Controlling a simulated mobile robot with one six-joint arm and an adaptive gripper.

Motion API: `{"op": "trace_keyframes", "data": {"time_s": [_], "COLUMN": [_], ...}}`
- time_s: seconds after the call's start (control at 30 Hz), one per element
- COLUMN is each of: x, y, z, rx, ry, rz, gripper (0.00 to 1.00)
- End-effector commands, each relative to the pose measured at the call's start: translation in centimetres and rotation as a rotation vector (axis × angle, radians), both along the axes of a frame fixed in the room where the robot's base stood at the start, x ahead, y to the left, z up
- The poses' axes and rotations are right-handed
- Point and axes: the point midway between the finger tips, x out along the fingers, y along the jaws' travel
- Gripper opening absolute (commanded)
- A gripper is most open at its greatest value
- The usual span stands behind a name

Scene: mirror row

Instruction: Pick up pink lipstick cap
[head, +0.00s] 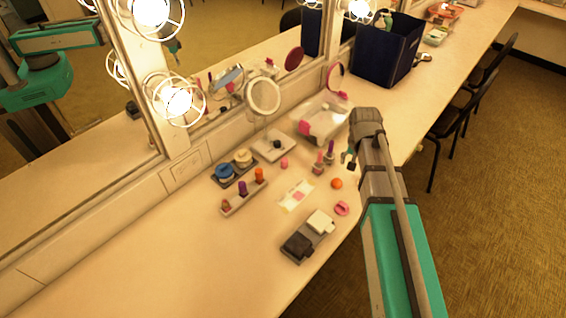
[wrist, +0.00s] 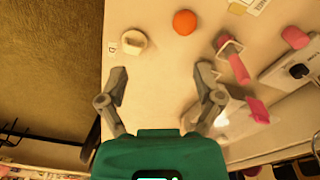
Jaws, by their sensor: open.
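A small pink cap (head: 284,162) stands on the counter in front of a white tray, left of two lipsticks (head: 319,164). It looks like the pink lipstick cap. In the wrist view the pink cap (wrist: 295,37) is at the upper right, outside the span of my fingers. My gripper (head: 350,156) is over the counter's right part, to the right of the lipsticks. In the wrist view my gripper (wrist: 163,76) is open, with only bare counter between the fingertips. One lipstick with a pink body (wrist: 238,66) is right of the right finger.
An orange round piece (head: 337,183), a pink ring-like piece (head: 342,208) and a card (head: 297,195) lie nearby. The left front counter is clear.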

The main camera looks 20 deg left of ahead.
Motion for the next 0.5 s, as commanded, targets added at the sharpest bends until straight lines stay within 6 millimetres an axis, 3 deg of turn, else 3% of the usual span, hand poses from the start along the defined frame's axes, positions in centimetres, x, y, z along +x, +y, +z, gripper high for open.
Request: {"op": "trace_keyframes", "data": {"time_s": [0.03, 0.2, 0.4, 0.5], "x": [1.3, 3.2, 4.2, 4.2], "y": [2.5, 9.8, 18.1, 21.2], "z": [0.1, 0.3, 0.5, 0.5], "rx": [0.001, 0.003, 0.009, 0.012], "ry": [-0.005, -0.025, -0.046, -0.054], "rz": [0.007, 0.008, 0.007, 0.007], "gripper": [0.84, 0.84, 0.84, 0.84]}}
